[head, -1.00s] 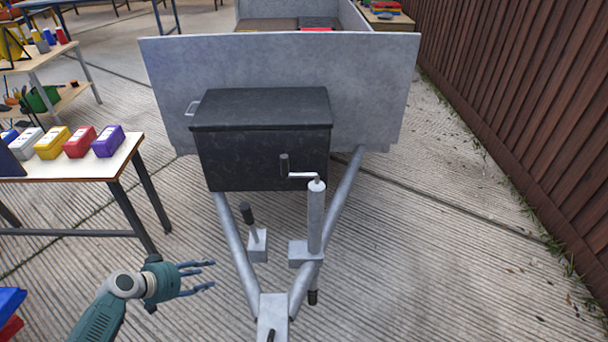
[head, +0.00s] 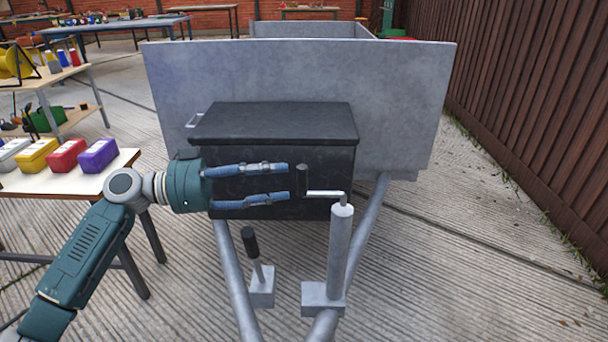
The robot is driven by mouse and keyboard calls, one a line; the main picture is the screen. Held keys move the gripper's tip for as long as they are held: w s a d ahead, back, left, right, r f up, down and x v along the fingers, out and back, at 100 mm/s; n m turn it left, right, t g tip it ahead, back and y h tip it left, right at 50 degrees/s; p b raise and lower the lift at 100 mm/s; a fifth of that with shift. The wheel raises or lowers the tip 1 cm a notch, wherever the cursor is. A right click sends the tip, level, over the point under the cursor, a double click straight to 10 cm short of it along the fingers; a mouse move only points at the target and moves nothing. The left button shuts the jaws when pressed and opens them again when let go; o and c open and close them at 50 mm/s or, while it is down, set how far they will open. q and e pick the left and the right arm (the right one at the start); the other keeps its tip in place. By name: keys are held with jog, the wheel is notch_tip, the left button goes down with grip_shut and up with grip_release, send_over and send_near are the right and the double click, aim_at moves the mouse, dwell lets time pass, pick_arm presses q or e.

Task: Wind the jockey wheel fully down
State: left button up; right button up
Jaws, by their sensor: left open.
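The jockey wheel's grey upright tube (head: 340,250) stands on the trailer's drawbar. A crank arm (head: 325,193) at its top points left and ends in an upright black handle (head: 302,180). My left gripper (head: 285,183) is open, its two blue fingers pointing right. The fingertips are just left of the black handle in the picture, one above the other; I cannot tell whether they touch it. The wheel at the tube's foot is out of view. My right gripper is not in view.
A black toolbox (head: 275,130) sits right behind the handle, against the trailer's grey front panel (head: 400,90). A black-gripped lever (head: 252,250) stands left of the tube. A table with coloured boxes (head: 67,155) is at left. A wooden fence (head: 530,110) runs along the right.

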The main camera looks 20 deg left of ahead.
aim_at(298, 175)
pick_arm(q)
jog(key=x, duration=0.6)
jog(key=shift+w, duration=0.1)
grip_shut()
